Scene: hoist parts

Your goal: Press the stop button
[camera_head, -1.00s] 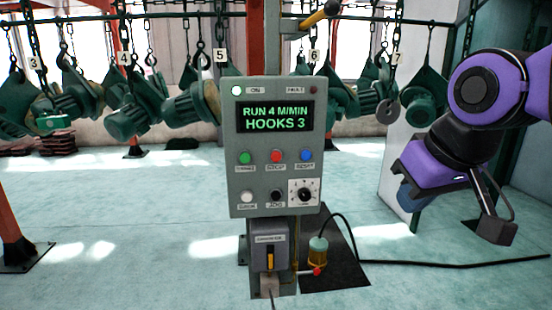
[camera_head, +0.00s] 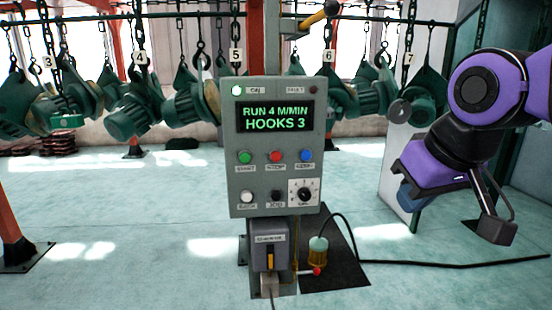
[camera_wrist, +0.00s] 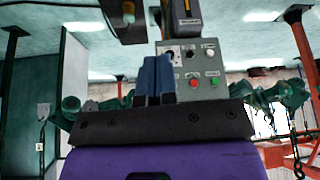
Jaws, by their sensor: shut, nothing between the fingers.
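The red stop button (camera_head: 276,157) sits in the middle of the upper button row on the grey control panel (camera_head: 236,190), between a green start button (camera_head: 245,157) and a blue reset button (camera_head: 306,156). The screen (camera_head: 275,117) reads "RUN 4 M/MIN HOOKS 3". My gripper (camera_head: 408,197) is to the right of the panel and apart from it. In the upside-down wrist view its blue fingers (camera_wrist: 153,78) are together with nothing between them. The stop button also shows there (camera_wrist: 194,83), just right of the fingers; the blue button is hidden behind them.
Green hoist parts (camera_head: 190,106) hang by chains from an overhead rail behind the panel, with numbered tags.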

